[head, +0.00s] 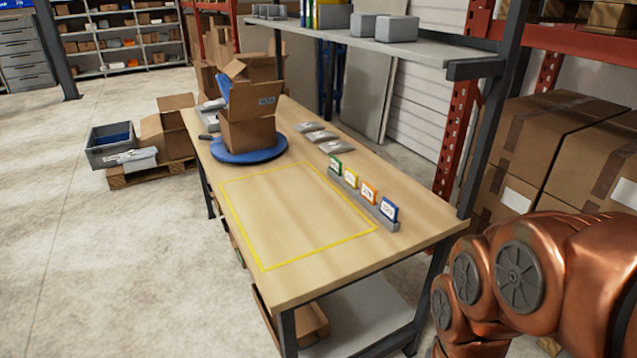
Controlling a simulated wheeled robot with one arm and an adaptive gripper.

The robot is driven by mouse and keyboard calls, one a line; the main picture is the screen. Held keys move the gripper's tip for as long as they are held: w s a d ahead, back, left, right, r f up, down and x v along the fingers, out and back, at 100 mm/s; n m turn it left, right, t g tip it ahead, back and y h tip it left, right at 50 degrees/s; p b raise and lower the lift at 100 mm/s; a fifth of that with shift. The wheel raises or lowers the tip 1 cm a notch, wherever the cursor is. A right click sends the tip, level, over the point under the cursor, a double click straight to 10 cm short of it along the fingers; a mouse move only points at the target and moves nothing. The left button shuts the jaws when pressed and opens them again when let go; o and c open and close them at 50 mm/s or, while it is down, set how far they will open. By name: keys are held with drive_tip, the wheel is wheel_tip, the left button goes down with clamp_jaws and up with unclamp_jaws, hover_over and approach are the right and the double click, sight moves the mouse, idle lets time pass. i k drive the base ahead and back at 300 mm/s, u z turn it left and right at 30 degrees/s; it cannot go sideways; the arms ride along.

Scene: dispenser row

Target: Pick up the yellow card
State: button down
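The yellow card (351,180) stands upright in a low grey holder (379,215) along the right side of the wooden table. It is in a row between a green card (336,166) and an orange card (369,192). A blue card (389,209) stands at the near end of the row. Each card has a white face with small markings that I cannot read. My copper-coloured arm is at the lower right, off the table. My gripper is not in view.
A yellow outline (262,267) marks a clear area on the table (290,287), left of the cards. Several grey packets (320,136) lie behind the cards. An open cardboard box (248,133) sits on a blue round base (228,156). A shelf (425,50) overhangs the back edge.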

sight(352, 178)
drive_tip(key=z, duration=0.6)
drive_tip(key=i, duration=0.9)
drive_tip(key=u, duration=2.1)
